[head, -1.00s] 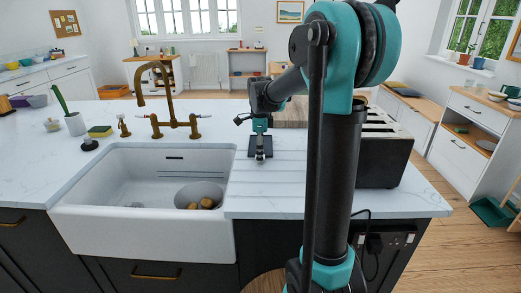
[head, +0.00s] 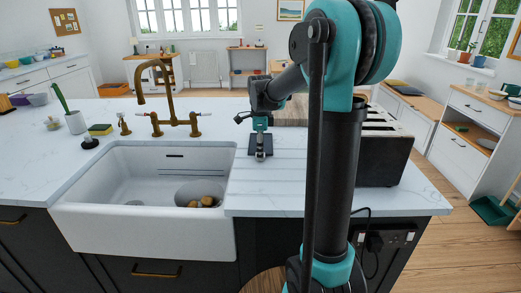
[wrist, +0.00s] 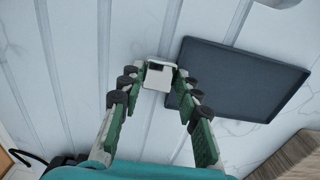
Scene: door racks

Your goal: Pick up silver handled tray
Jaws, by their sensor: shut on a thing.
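The tray is a flat dark grey rectangle with a low rim (wrist: 245,85) in the wrist view, just right of the fingertips. In the head view the tray (head: 269,147) is small and dark on the white counter, right of the sink. A small silver piece, apparently its handle (wrist: 158,75), sits between the fingertips. My gripper (wrist: 157,80) is shut on this silver piece, with a green-padded finger on each side. In the head view my gripper (head: 260,140) points down over the tray. Where the handle joins the tray is unclear.
A white sink (head: 105,190) with a round bowl (head: 196,190) in it lies left of the tray, with a brass tap (head: 170,100) behind. A black and steel toaster (head: 382,155) stands to the right. A wooden board (head: 291,112) lies behind.

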